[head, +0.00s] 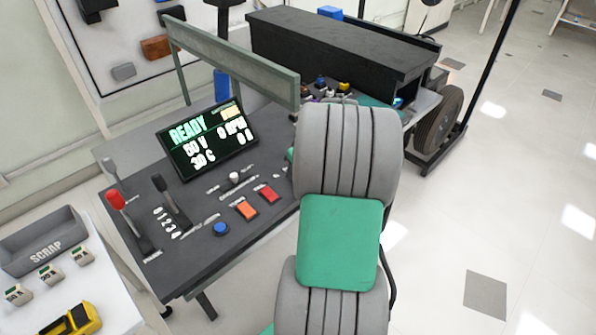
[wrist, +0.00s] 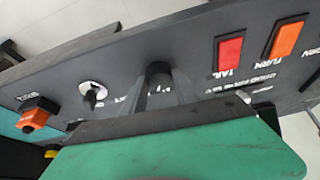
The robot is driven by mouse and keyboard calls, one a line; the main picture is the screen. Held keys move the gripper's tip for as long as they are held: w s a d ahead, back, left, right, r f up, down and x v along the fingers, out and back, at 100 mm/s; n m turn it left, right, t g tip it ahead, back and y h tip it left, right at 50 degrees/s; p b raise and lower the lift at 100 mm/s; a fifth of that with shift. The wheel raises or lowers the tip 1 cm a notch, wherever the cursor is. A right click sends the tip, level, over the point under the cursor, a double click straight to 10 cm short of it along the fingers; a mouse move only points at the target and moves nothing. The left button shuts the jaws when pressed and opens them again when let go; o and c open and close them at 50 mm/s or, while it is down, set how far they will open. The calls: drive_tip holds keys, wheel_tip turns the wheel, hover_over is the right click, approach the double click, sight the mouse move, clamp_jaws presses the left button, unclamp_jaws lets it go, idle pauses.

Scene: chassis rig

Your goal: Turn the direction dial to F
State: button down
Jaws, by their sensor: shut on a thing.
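In the wrist view, a dark round knob (wrist: 158,69) stands on the grey panel, and I take it to be the direction dial. My gripper (wrist: 160,88) has its two fingers around this knob and is shut on it. The lettering beside the knob is mostly covered by the fingers, so I cannot read where it points. In the head view, my grey and green arm hides the gripper and the knob.
Beside the knob are a white-ringed black switch (wrist: 93,93), an orange knob (wrist: 38,113), a red button (wrist: 229,57) and an orange button (wrist: 285,39). The console also has a READY display (head: 207,138), a red lever (head: 116,200) and a black lever (head: 160,185).

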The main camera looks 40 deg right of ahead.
drive_tip(key=shift+a+m+h+b, duration=0.1)
drive_tip(key=shift+m+h+b, duration=0.45)
drive_tip(key=shift+m, duration=1.35)
drive_tip(key=shift+h, duration=0.25)
drive_tip(key=c, duration=1)
unclamp_jaws()
drive_tip(key=shift+g, duration=0.3)
drive_tip(key=shift+o, duration=0.2)
drive_tip(key=v, duration=0.7)
drive_tip(key=shift+s+r, duration=0.15)
drive_tip(key=shift+r, duration=0.2)
